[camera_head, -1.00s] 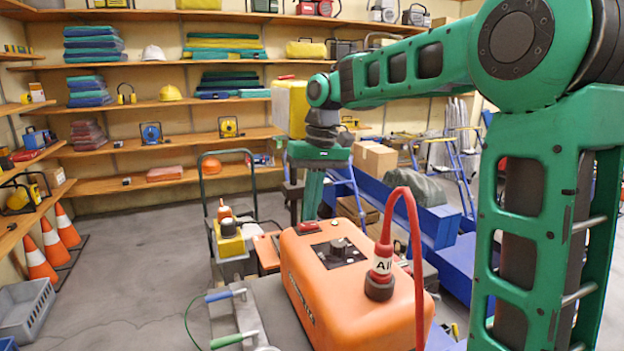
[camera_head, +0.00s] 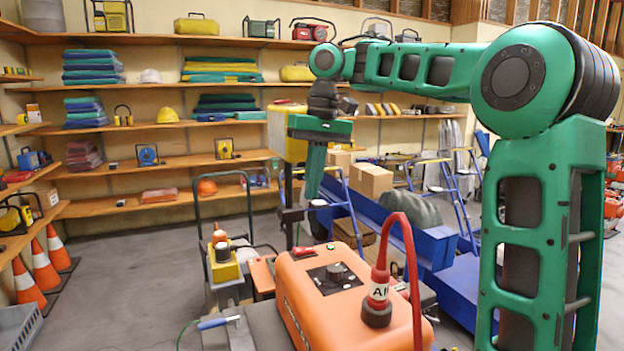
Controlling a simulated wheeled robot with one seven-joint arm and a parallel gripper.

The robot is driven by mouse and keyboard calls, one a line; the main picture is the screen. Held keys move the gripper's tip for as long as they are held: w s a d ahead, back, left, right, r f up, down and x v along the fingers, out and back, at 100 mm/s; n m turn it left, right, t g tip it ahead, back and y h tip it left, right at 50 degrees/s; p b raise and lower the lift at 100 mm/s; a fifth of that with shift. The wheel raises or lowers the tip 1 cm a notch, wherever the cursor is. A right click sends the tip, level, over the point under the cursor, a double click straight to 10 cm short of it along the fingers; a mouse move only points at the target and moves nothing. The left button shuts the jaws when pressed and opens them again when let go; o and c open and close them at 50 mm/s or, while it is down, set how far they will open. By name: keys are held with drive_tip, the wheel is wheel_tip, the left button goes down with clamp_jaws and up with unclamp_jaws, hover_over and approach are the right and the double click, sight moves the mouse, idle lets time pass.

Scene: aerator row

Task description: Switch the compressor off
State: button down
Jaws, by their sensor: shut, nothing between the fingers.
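The orange compressor (camera_head: 300,310) stands low in the middle of the head view. On its top is a dark panel with a knob (camera_head: 335,271); which way the knob is set cannot be told. A small red part (camera_head: 303,252) sits behind the panel. A red hose (camera_head: 412,250) rises from a fitting with a white "AI…" label (camera_head: 379,291). My gripper (camera_head: 312,197) is shut and empty. It points down above and behind the compressor, apart from the knob in the picture.
A yellow and grey unit (camera_head: 224,262) with an orange top stands left of the compressor. A dark green trolley handle (camera_head: 222,176) rises behind it. Blue troughs (camera_head: 425,240) lie to the right. Traffic cones (camera_head: 27,281) stand at left. Grey floor (camera_head: 125,270) is open between.

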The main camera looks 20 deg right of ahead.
sight(300, 250)
drive_tip(key=shift+d+r, duration=0.15)
drive_tip(key=shift+r, duration=0.7)
drive_tip(key=shift+s+a+r, duration=0.2)
drive_tip(key=shift+s+a, duration=0.1)
drive_tip(key=shift+a, duration=0.45)
drive_tip(key=shift+f, duration=0.15)
drive_tip(key=shift+s+a+f, duration=0.1)
drive_tip(key=shift+a+f, duration=0.2)
drive_tip(key=shift+f, duration=1.9)
drive_tip(key=shift+w+a+f, duration=0.1)
drive_tip(key=shift+a+f, duration=0.15)
drive_tip(key=shift+f, duration=2)
drive_tip(key=shift+s+a+f, duration=0.1)
drive_tip(key=shift+a+f, duration=0.2)
drive_tip(key=shift+f, duration=1.9)
